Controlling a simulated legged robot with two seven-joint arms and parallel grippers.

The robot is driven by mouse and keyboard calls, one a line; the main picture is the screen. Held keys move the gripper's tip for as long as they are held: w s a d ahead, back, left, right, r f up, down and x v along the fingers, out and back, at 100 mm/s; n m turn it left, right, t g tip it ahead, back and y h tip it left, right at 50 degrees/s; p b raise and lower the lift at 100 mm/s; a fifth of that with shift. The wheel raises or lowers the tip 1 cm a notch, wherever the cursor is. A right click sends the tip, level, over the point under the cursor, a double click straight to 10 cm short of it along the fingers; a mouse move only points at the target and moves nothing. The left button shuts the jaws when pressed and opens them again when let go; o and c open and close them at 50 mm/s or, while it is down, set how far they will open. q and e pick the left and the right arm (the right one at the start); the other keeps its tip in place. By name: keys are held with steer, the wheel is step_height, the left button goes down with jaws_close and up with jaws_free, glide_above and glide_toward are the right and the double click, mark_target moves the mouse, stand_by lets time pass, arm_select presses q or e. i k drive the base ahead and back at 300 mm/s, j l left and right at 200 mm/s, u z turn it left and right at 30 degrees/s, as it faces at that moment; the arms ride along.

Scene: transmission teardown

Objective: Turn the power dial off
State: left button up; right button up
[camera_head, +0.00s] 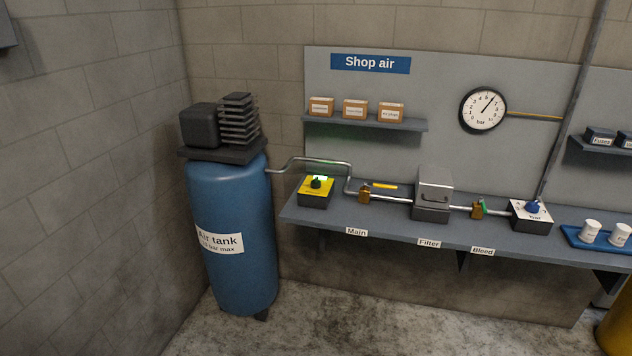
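Two boxes with dials sit on the grey shelf bench. One is a yellow-topped box (315,193) at the bench's left end, with a dark dial (316,183) and a lit green patch behind it. The other is a white-topped box (530,218) with a blue knob (533,207) at the right; its label is too small to read surely. I cannot read the yellow box's lettering or tell its dial's exact setting. Neither of my grippers is in view.
A blue air tank (232,270) stands left of the bench (390,241). A gauge (483,111) hangs above. A blue tray (572,235) holds white cups.

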mark_target(315, 184)
steer(key=i+l+u, duration=0.15)
steer(key=i, duration=0.4)
steer(key=i+l+u, duration=0.15)
steer(key=i, duration=0.4)
steer(key=i+l+u, duration=0.1)
steer(key=i, duration=0.45)
